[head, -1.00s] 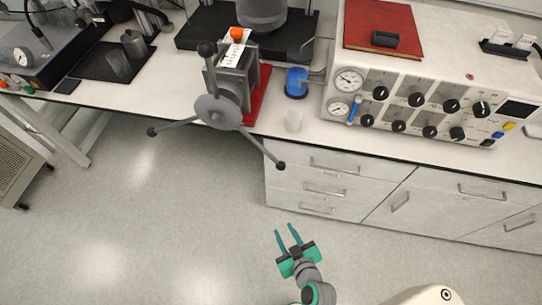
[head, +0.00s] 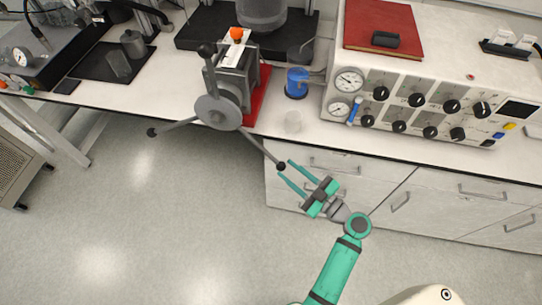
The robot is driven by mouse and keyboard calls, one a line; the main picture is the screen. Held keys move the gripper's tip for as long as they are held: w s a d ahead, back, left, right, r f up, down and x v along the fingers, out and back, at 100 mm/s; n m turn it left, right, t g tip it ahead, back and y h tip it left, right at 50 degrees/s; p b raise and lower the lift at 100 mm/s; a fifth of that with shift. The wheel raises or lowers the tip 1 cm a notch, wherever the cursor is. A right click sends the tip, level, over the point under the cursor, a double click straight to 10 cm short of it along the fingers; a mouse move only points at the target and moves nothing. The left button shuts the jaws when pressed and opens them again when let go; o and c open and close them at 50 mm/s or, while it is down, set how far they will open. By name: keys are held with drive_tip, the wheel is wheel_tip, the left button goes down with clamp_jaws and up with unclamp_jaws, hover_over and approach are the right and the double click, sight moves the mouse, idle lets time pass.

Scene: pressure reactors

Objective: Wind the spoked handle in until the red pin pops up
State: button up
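The spoked handle (head: 218,112) is a grey hub with three long spokes ending in dark knobs, on the front of a grey clamp-like device (head: 235,75) at the bench edge. One knob is at the top, one at lower left, and one at lower right (head: 281,166). An orange-red cap (head: 236,33) shows on top of the device; I cannot tell whether it is the red pin, and no other pin is clear. My gripper (head: 285,170) is open, its two teal fingers pointing up-left at the lower-right knob. The fingertips appear close around that knob; contact cannot be told.
A white control console (head: 430,90) with gauges and black knobs stands to the right. Drawers (head: 330,163) are below.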

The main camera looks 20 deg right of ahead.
sight(273, 159)
drive_tip(key=x, duration=0.8)
drive_tip(key=shift+w+a, duration=0.2)
drive_tip(key=shift+w, duration=0.15)
drive_tip(key=shift+s+d, duration=0.1)
clamp_jaws()
